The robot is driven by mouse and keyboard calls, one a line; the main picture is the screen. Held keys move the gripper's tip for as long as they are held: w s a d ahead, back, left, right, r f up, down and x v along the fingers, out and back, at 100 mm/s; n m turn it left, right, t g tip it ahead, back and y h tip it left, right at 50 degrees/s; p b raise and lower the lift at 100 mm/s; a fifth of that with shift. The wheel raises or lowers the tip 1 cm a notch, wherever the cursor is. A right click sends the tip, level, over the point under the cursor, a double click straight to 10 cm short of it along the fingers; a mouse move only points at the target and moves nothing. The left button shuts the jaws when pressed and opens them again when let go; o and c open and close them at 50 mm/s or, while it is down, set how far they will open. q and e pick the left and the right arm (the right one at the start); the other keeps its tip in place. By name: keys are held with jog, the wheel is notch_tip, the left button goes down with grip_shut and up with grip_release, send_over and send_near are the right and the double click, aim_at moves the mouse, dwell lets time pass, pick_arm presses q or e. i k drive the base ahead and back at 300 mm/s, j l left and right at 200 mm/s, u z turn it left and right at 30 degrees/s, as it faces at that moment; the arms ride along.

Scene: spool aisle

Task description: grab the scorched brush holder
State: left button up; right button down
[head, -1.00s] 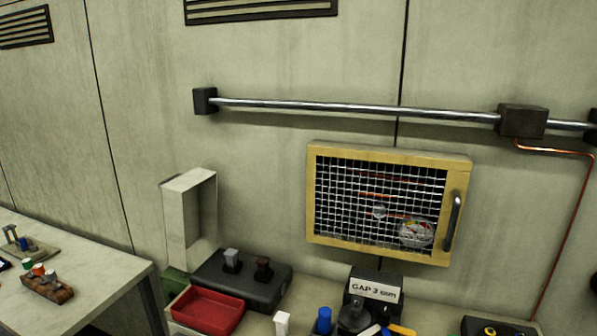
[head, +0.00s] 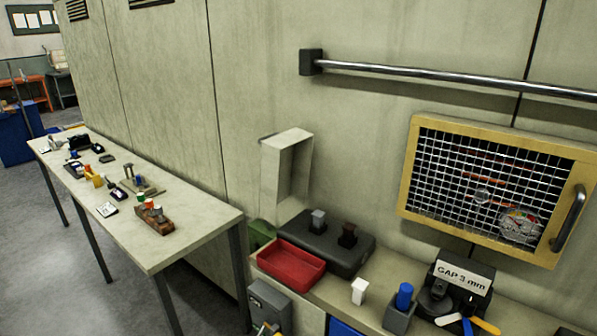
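A dark brown, burnt-looking block (head: 347,235), which looks like the scorched brush holder, stands upright on a black base (head: 324,247) on the counter by the wall. A similar grey block (head: 317,219) stands to its left on the same base. A red tray (head: 291,264) lies in front of the base. Neither of my grippers is in view.
A wall box with an open front (head: 287,166) hangs above the base. A yellow-framed mesh cabinet (head: 408,165) and a metal rail (head: 430,77) are at right. A white block (head: 359,290) and a blue-topped item (head: 404,296) stand on the counter. A long table (head: 195,241) stands left.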

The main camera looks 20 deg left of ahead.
aim_at(348, 228)
jog(key=i+j+z, duration=0.1)
jog(key=j+z, duration=0.8)
jog(key=j, duration=1.95)
jog(key=k+j+z, duration=0.15)
jog(key=j, duration=0.9)
jog(key=i, duration=0.05)
